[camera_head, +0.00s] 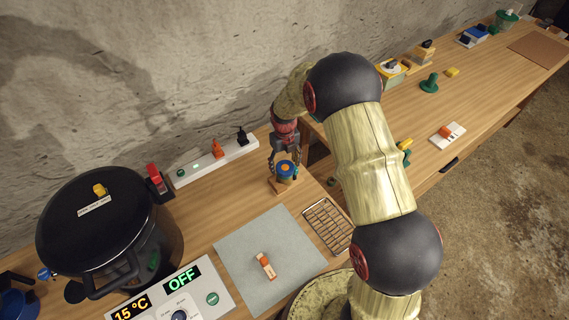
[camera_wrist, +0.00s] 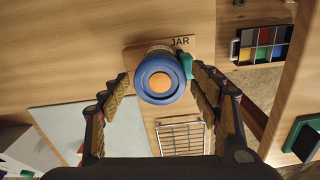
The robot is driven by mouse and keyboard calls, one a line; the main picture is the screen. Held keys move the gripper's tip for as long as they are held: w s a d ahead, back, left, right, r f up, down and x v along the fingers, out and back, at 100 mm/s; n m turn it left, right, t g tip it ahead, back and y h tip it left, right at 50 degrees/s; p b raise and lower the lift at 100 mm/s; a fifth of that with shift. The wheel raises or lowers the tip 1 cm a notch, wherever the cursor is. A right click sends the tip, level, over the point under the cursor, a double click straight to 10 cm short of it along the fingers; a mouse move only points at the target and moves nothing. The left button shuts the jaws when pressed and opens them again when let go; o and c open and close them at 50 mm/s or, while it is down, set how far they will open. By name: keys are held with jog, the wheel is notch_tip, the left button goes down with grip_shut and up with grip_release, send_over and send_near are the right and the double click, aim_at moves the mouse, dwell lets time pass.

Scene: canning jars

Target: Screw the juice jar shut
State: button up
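The jar (camera_head: 285,171) stands upright on a small wooden board marked JAR (camera_wrist: 181,41). From above in the wrist view, its top shows a blue ring-shaped lid (camera_wrist: 146,76) with an orange centre (camera_wrist: 160,82). A small teal part (camera_wrist: 187,66) shows at its right side. I cannot tell how tightly the lid sits. My gripper (camera_head: 287,157) is directly above the jar, pointing down. In the wrist view my gripper (camera_wrist: 160,84) is open, with one finger on each side of the lid and gaps visible between.
A wire rack (camera_head: 328,225) and a grey mat (camera_head: 240,243) with an orange-and-white item (camera_head: 265,265) lie nearby. A black pot (camera_head: 105,225) stands at left. A white strip with small knobs (camera_head: 208,161) runs along the wall. A tray of coloured squares (camera_wrist: 262,45) is at right.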

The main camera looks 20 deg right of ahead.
aim_at(285, 166)
jog(key=shift+o, duration=0.8)
notch_tip(285, 166, up, 12)
